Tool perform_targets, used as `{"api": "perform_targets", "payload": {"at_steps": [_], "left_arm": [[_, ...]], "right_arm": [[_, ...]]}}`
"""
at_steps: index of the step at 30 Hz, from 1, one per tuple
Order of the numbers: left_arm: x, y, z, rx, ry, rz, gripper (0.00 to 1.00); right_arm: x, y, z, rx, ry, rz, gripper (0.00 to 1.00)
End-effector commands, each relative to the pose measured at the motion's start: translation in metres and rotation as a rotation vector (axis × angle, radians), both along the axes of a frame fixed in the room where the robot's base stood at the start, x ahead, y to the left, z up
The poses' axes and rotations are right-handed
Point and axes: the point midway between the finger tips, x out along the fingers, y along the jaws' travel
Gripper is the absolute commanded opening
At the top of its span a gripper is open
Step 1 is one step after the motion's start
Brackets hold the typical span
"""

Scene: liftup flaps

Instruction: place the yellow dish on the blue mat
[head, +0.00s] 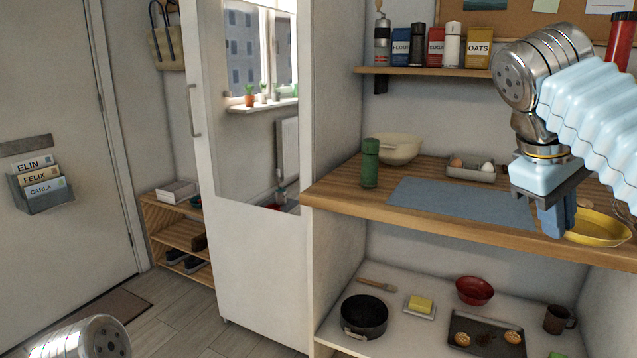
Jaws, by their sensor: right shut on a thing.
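The yellow dish (600,229) is at the right end of the wooden counter, partly hidden behind my right gripper. My right gripper (553,228) points down and is shut on the dish's near left side. I cannot tell whether the dish is lifted off the counter. The blue mat (460,203) lies flat on the counter to the left of the gripper, with nothing on it. Part of my left arm shows at the bottom left, but its gripper is out of view.
A green shaker (370,163) and a cream bowl (398,148) stand at the mat's left and back. An egg tray (473,170) sits behind the mat. A shelf (425,72) with jars and packets hangs above. The lower shelf holds a black pot (364,316) and a red bowl (475,290).

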Motion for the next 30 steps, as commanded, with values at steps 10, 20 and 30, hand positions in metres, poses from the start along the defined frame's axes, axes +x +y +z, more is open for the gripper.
{"api": "perform_targets", "payload": {"at_steps": [10, 20, 30], "left_arm": [[0.0, 0.0, 0.0, 0.0, 0.0, 0.0, 0.43], [0.0, 0.0, 0.0, 0.0, 0.0, 0.0, 0.43], [0.0, 0.0, 0.0, 0.0, 0.0, 0.0, 0.43]], "right_arm": [[0.044, 0.02, -0.042, -0.002, 0.006, -0.034, 0.0], [0.104, 0.053, -0.13, -0.004, 0.01, -0.077, 0.0], [0.137, 0.109, -0.333, -0.005, 0.015, -0.165, 0.0]]}}
